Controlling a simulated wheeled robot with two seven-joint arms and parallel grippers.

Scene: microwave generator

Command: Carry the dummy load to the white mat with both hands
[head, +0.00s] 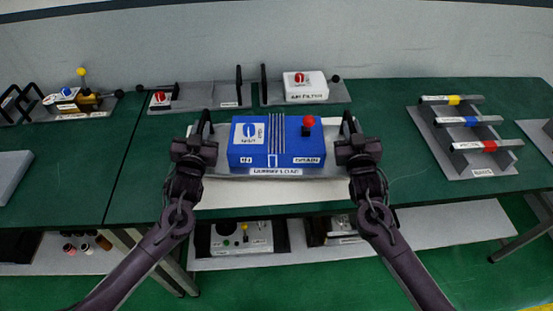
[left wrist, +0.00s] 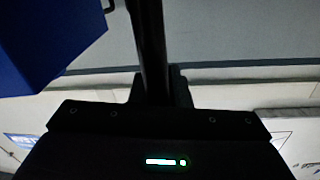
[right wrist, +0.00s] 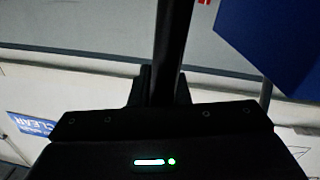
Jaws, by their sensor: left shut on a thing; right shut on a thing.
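The dummy load is a blue box (head: 278,143) with a red knob, on a grey base plate (head: 232,172) with upright black handles at its left and right ends. My left gripper (head: 203,138) is shut on the left handle, which rises as a black bar in the left wrist view (left wrist: 150,40). My right gripper (head: 350,138) is shut on the right handle, also in the right wrist view (right wrist: 172,45). The load looks level. The white mat (head: 270,197) shows below its front edge, mostly hidden by the load; I cannot tell whether they touch.
The load is over the green table (head: 385,150). Behind it stand an air filter unit (head: 305,86) and another grey tray with handles (head: 205,95). A rack with coloured bars (head: 465,145) is at the right. A lower shelf (head: 430,225) holds other units.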

